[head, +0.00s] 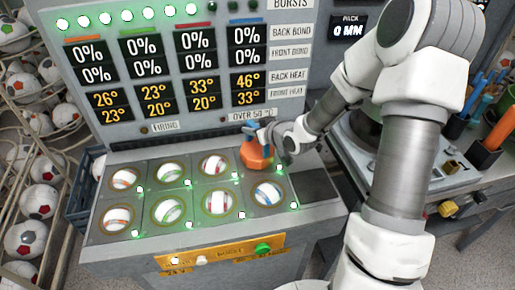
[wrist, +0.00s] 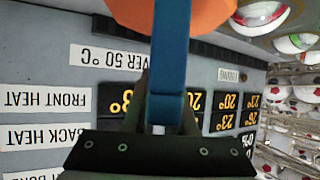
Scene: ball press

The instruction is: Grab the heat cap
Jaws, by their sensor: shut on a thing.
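The heat cap (head: 256,156) is an orange, faceted cap with a blue handle. It is over the back seat of the rightmost column on the press and hides that seat. I cannot tell whether it rests on the seat or is just above it. My gripper (head: 266,133) is shut on the blue handle from the right. In the wrist view the orange cap (wrist: 185,12) is at the top edge, and its blue handle (wrist: 171,60) runs down between the dark fingers of my gripper (wrist: 160,112).
The press top (head: 105,222) holds several balls in round seats with green lights. A display panel (head: 165,70) stands behind it, showing heat and bond readings. Racks of footballs (head: 30,238) are at the left. A bench (head: 470,185) with orange tubes is at the right.

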